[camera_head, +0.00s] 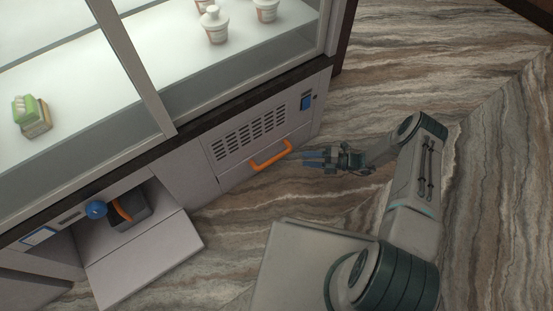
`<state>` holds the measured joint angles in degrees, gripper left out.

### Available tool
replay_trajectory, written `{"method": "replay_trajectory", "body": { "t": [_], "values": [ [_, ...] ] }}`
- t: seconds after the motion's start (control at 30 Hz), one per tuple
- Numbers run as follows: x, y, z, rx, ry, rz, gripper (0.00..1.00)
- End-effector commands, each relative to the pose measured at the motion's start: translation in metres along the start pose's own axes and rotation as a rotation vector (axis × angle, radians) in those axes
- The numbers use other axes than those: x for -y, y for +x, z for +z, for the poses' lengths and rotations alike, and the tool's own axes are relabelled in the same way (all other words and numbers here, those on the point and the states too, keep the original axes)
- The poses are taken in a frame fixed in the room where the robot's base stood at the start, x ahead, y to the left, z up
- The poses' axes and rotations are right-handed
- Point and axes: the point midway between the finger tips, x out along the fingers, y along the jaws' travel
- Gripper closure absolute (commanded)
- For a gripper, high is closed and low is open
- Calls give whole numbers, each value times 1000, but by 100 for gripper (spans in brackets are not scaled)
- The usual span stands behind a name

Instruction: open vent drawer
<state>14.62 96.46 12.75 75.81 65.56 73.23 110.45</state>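The vent drawer (231,176) is a grey panel low in the counter front, below a slotted vent grille (247,132). It appears closed. An orange handle (271,157) sticks out from it. My gripper (305,159) is just to the right of the handle, with its fingers pointing left toward it. A small gap shows between the fingertips and the handle. Whether the fingers are apart is too small to tell.
The glass display case (150,70) above holds white jars (215,25) and a green box (28,112). At lower left a flap (145,262) hangs open beside a blue knob (96,209) and a dark box with an orange handle (130,213). The marbled floor (460,60) is clear at right.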

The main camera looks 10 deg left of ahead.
Motion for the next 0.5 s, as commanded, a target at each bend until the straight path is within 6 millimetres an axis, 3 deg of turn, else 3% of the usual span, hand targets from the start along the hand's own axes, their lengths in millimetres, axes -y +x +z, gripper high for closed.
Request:
{"method": "replay_trajectory", "body": {
  "t": [0.5],
  "values": [
    [2,103,-2,-5,-3,-1,60]
  ]
}}
